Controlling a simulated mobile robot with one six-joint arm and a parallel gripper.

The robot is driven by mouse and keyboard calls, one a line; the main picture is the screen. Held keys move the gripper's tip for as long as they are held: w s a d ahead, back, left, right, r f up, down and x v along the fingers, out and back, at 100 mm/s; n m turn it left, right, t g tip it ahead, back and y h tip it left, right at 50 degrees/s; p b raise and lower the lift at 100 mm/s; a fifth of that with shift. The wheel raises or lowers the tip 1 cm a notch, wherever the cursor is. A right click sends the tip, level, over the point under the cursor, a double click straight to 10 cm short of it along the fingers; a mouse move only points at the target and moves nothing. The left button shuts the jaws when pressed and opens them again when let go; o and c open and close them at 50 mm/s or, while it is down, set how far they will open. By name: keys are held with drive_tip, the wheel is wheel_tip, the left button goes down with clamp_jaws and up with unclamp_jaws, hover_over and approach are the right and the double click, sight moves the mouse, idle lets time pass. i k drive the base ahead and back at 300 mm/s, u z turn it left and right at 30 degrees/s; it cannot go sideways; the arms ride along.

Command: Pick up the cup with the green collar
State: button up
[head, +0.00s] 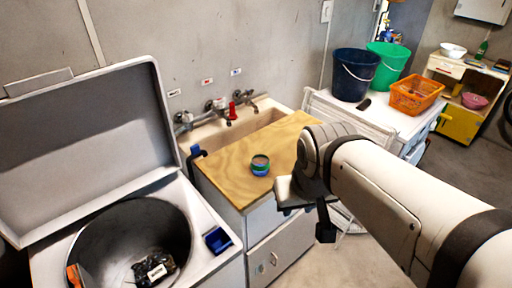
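My gripper (307,222) is at the end of my arm, to the right of the cup and nearer to me, by the board's right edge. A gap shows between it and the cup in the picture. Its dark finger parts point down, and I cannot tell whether they are open or shut. Nothing is visibly held.
Behind the board are a sink (262,117) and taps (215,106). At left stands an open top-loading washer (215,264) with a raised lid (85,145). A dark blue bucket (355,75), green bucket (391,62) and orange basket (414,95) stand back right.

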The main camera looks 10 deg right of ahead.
sight(260, 164)
drive_tip(key=u, duration=1.35)
drive_tip(key=k, duration=1.55)
drive_tip(key=z, duration=1.3)
drive_tip(key=i, duration=1.65)
drive_tip(key=z, duration=0.05)
